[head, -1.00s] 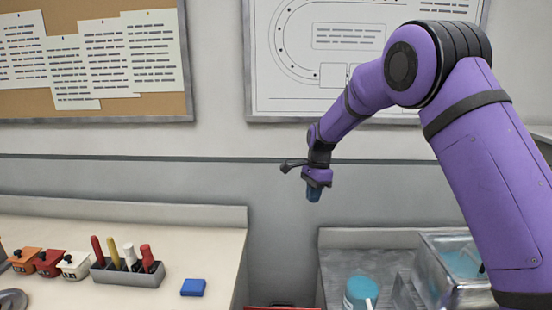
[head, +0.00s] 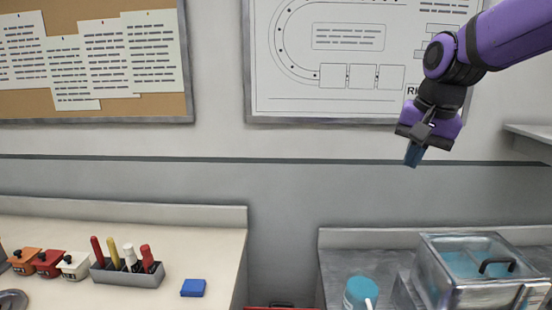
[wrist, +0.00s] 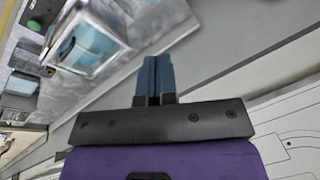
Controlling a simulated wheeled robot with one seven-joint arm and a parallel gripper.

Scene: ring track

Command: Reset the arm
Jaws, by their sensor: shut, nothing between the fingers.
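My gripper (head: 413,155) is at the upper right of the head view, in the air in front of the wall and above the right-hand counter. Its blue-grey fingers point downward and slightly left. In the wrist view the fingers (wrist: 158,78) are pressed together with nothing between them. My purple arm reaches in from the upper right edge of the head view.
A clear-walled tank (head: 480,270) with blue contents and a blue-lidded jar (head: 361,293) stand on the right counter (head: 345,262). The left counter (head: 215,250) holds a grey tool rack (head: 128,275), small labelled boxes (head: 48,263) and a blue block (head: 193,288). A shelf (head: 530,133) juts out at right.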

